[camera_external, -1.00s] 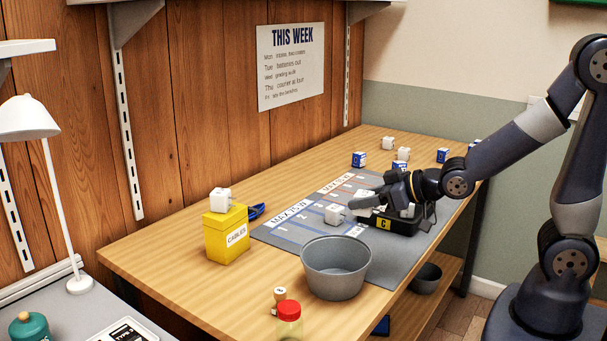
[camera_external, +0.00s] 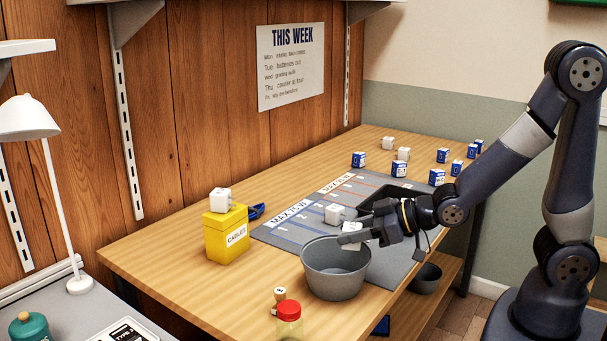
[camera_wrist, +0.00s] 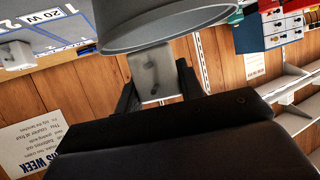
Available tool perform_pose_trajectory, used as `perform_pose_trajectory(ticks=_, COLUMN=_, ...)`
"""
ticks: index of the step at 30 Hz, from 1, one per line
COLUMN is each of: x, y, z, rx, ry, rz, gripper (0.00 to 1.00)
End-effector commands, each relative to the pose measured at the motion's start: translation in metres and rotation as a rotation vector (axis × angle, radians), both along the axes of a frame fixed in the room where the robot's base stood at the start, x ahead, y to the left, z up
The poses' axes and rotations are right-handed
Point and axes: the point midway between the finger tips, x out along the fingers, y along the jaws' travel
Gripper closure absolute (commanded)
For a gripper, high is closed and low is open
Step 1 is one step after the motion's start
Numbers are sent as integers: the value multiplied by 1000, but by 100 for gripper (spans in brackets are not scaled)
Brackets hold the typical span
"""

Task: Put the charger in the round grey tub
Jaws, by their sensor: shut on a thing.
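The round grey tub (camera_external: 334,277) stands near the front edge of the table. My gripper (camera_external: 356,234) is at the tub's back right rim, with its fingertips over the opening. It is shut on a white charger (camera_external: 352,228), partly hidden by the fingers. In the wrist view, the charger (camera_wrist: 153,72) sits between the two dark fingers, just beside the tub's rim (camera_wrist: 165,42). Another white charger (camera_external: 335,213) lies on the grey mat behind the tub.
A black tray (camera_external: 402,197) lies on the mat behind my arm. A yellow cables box (camera_external: 227,240) with a white charger (camera_external: 220,200) on top stands at left. A red-capped jar (camera_external: 289,318) is in front. Several blue and white blocks stand at the back.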

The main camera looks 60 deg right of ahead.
Motion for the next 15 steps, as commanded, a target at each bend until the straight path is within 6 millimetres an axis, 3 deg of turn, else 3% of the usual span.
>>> perform_pose_trajectory(ticks=15, x=0, y=0, z=-12, rx=1, ry=-2, rz=0, gripper=88)
